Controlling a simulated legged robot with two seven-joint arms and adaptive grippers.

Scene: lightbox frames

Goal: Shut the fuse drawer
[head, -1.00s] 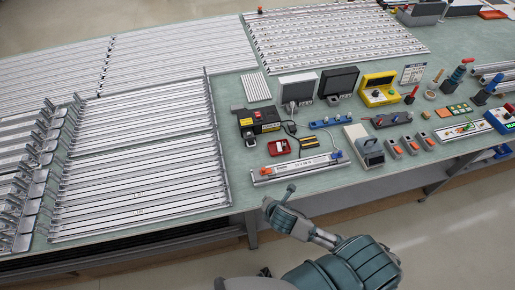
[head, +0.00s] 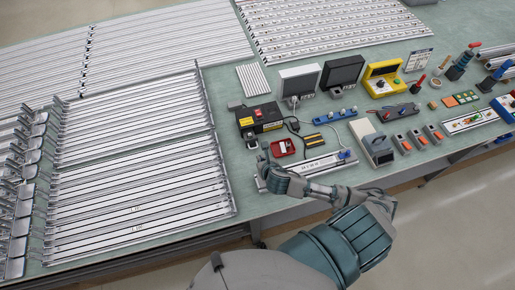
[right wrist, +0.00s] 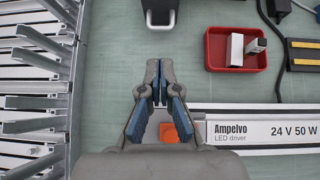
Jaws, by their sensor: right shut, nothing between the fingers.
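The black unit (head: 262,118) with yellow labels and a red switch stands on the bench. A small dark drawer-like part (head: 250,139) sticks out of its near side; I take it for the fuse drawer. In the right wrist view, this dark part with a pale metal end (right wrist: 160,17) is at the top edge, mostly cut off. My right gripper (head: 264,158) is shut and empty, just in front of that part. In the right wrist view, its fingertips (right wrist: 159,68) point at the part, with a gap between. My left gripper is not in view.
Below the gripper is the LED driver (right wrist: 265,130) with an orange part (right wrist: 170,133). A red tray (right wrist: 212,62) with small pale pieces stands to the right. Metal rails (head: 140,190) fill the left. Bare bench lies between the rails and the black unit.

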